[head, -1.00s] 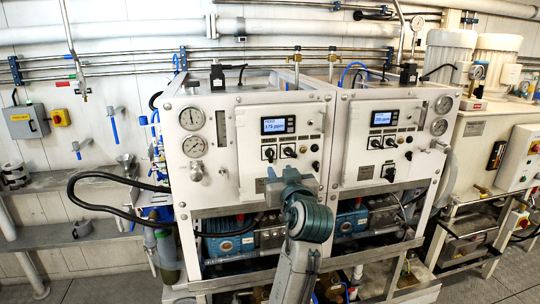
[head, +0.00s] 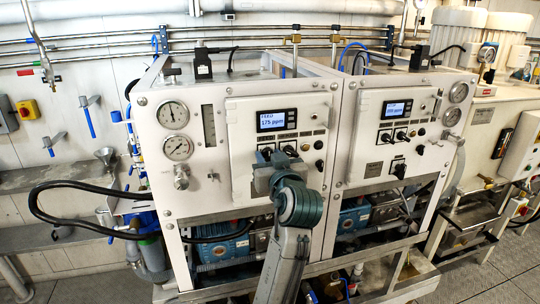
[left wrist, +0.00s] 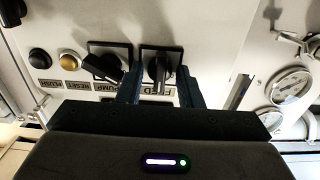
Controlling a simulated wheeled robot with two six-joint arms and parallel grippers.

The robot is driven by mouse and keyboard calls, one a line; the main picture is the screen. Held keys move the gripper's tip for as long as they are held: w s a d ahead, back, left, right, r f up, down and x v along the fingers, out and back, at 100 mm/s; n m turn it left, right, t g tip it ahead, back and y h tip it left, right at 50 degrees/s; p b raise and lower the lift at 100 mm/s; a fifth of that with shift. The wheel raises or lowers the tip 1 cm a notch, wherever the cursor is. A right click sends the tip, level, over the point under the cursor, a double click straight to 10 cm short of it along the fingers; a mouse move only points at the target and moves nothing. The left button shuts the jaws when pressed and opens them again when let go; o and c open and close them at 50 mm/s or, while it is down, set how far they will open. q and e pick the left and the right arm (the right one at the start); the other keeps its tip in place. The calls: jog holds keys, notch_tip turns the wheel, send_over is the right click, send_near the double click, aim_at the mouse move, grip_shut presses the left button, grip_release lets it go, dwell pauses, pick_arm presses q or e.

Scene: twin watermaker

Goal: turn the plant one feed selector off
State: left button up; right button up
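The plant one feed selector (left wrist: 160,68) is a black knob on a square black plate. In the left wrist view its handle stands nearly upright in the picture, between the two fingers of my left gripper (left wrist: 161,88). The fingers are open, one on each side, with gaps to the handle. The black pump selector (left wrist: 104,66) sits just left of it there, its handle slanted. In the head view my left gripper (head: 275,168) is at the left unit's white panel (head: 245,130) and partly covers the selectors. My right gripper is not in view.
Left of the pump selector in the wrist view are a yellow button (left wrist: 70,60) and a dark button (left wrist: 39,56). The display (head: 278,121) reads about 175 ppm. Gauges (head: 173,115) are at left. A similar second unit (head: 392,130) stands to the right.

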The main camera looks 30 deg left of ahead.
pick_arm(q)
jog(key=shift+s+d+r, duration=0.1)
jog(key=shift+s+d, duration=0.05)
jog(key=shift+c, duration=0.4)
grip_shut()
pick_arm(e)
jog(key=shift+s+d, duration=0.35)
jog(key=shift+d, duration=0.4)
